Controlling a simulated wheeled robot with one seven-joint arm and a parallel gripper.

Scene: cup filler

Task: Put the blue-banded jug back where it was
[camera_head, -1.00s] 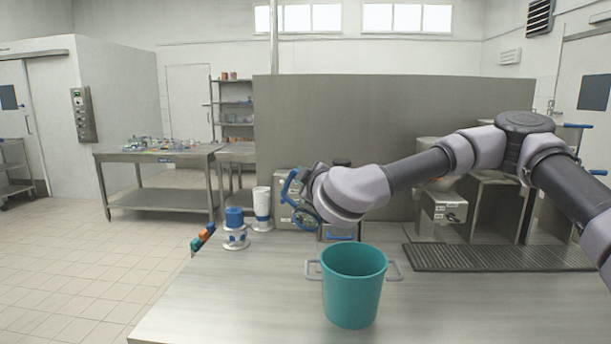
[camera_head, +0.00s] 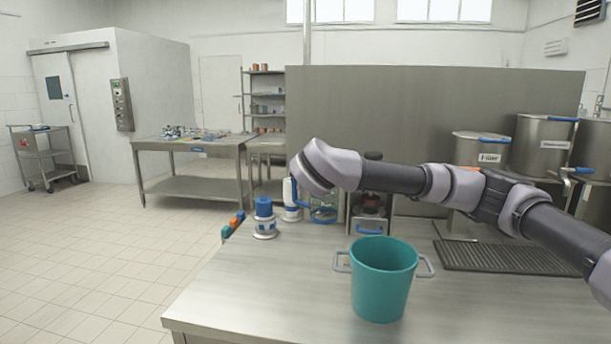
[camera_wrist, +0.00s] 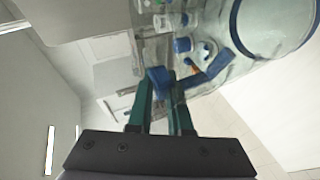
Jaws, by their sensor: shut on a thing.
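The blue-banded jug (camera_head: 324,208) is clear with a blue handle. In the head view it is partly hidden behind my wrist, beyond the teal bucket and beside the grey machine. In the wrist view the jug (camera_wrist: 285,12) fills the top right, with its blue band curving across it. My gripper (camera_wrist: 162,84) is shut on the jug's blue handle. In the head view the fingers are largely hidden by my arm. Whether the jug's base touches the counter cannot be told.
A teal bucket (camera_head: 383,290) stands at the counter front. A blue-topped white container (camera_head: 264,220) and a white cylinder (camera_head: 291,204) stand left of the jug. A grey machine (camera_head: 369,218) is just right. A drip grate (camera_head: 510,257) lies further right. The front-left counter is clear.

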